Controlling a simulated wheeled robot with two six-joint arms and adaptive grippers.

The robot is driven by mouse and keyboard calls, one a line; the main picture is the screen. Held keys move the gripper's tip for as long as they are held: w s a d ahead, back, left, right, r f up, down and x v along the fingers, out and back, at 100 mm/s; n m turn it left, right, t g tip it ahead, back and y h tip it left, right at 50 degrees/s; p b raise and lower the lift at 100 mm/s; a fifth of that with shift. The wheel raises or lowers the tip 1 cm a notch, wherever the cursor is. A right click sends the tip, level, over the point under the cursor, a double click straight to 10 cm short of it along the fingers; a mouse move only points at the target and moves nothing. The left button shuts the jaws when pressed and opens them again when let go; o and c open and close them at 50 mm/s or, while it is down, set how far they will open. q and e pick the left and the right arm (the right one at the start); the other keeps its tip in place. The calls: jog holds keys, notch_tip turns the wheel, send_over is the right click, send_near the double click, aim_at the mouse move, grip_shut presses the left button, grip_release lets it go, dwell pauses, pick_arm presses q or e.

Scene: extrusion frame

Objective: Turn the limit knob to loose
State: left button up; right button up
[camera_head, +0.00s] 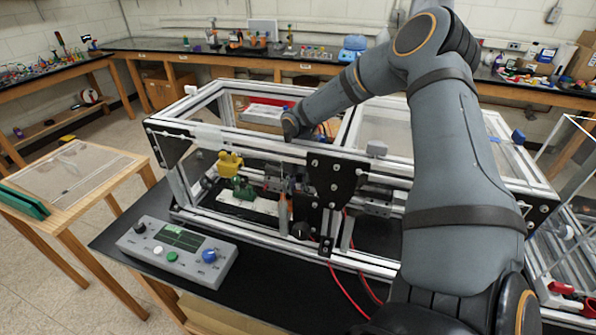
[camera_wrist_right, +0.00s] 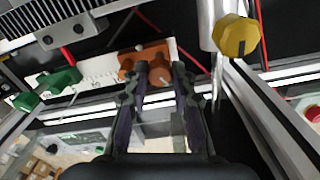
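In the right wrist view, an orange-brown round knob (camera_wrist_right: 160,76) with a pale pointer line sits on an orange block beside a white scale strip (camera_wrist_right: 98,77). My right gripper (camera_wrist_right: 161,69) has a fingertip close against each side of this knob, with no clear gap. I cannot read a label saying which knob is the limit knob. A green clamp (camera_wrist_right: 50,88) sits on the strip to the left. A yellow knob (camera_wrist_right: 236,35) is at upper right. In the head view, my right arm reaches over the aluminium frame (camera_head: 250,143). My left gripper is not in view.
Frame rails and posts (camera_head: 176,178) surround the mechanism. A grey control box (camera_head: 178,250) with several knobs stands on the black table at front left. A black knob (camera_head: 300,230) is on the front rail. Red cables (camera_head: 345,290) hang at the front.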

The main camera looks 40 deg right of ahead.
grip_shut()
jog(key=n+b, duration=0.1)
jog(key=b, duration=0.2)
jog(key=shift+w+f+n, duration=0.1)
jog(key=shift+f+n, duration=0.2)
jog(key=shift+f, duration=0.1)
jog(key=shift+r+n, duration=0.35)
jog(key=shift+n, duration=0.45)
jog(key=shift+r, duration=0.1)
jog(key=o, duration=0.6)
grip_release()
jog(key=shift+o, duration=0.2)
notch_tip(320, 180, up, 12)
